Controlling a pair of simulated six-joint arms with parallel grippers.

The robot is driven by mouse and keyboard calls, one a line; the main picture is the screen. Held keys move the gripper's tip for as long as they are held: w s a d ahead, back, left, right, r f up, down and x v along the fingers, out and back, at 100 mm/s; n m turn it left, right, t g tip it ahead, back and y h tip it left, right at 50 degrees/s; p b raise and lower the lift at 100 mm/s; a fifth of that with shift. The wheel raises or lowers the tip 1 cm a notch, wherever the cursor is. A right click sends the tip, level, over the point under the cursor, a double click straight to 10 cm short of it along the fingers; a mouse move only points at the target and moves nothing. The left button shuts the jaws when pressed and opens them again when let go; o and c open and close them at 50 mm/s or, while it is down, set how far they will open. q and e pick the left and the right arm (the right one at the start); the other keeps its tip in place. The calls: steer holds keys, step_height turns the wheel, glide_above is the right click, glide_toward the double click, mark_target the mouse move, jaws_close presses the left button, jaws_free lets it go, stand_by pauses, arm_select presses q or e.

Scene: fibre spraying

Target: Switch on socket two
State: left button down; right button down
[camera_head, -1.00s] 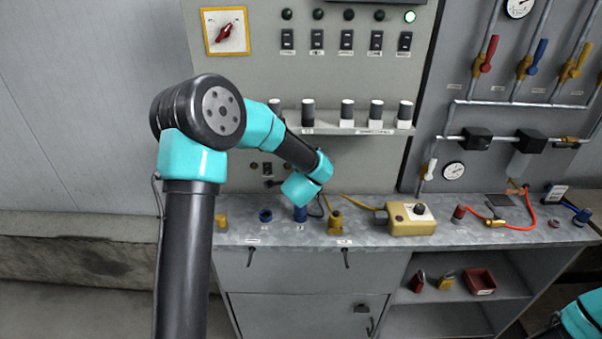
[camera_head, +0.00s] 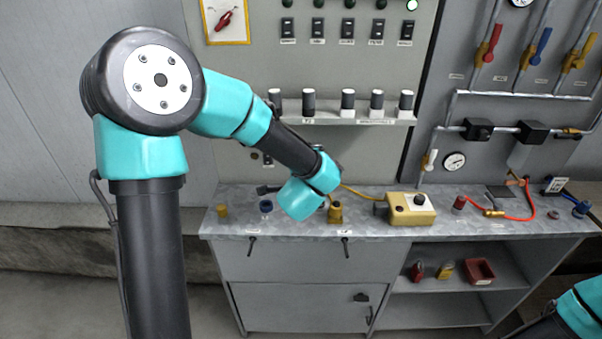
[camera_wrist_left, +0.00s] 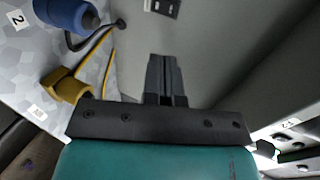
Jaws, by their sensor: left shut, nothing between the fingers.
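A label reading 2 (camera_wrist_left: 16,19) lies on the bench in the left wrist view, beside a blue plug (camera_wrist_left: 68,13). A small switch plate (camera_wrist_left: 163,6) shows on the grey panel at the top of that view, partly cut off. In the head view small panel fittings (camera_head: 266,159) show just left of my left forearm, partly covered by it. My left gripper (camera_wrist_left: 165,60) is shut and empty, close to the panel and apart from the plate in the picture. My right gripper is out of view.
A yellow-brown plug (camera_wrist_left: 65,87) with a yellow cable is near the gripper. Several labelled rocker switches (camera_head: 347,28) sit high on the panel, under a lit green lamp (camera_head: 411,5).

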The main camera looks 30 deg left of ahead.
arm_select(q)
steer(key=shift+s+d+f+g, duration=0.1)
steer(key=shift+f+g, duration=0.05)
steer(key=shift+f, duration=0.2)
steer(key=shift+s+d+f+g, duration=0.1)
steer(key=shift+f+g, duration=0.05)
steer(key=shift+f, duration=0.2)
steer(key=shift+w+a, duration=0.1)
steer(key=x, duration=1.3)
steer(key=shift+w+a+r, duration=0.15)
steer(key=shift+w+r, duration=0.1)
steer(key=shift+w, duration=0.25)
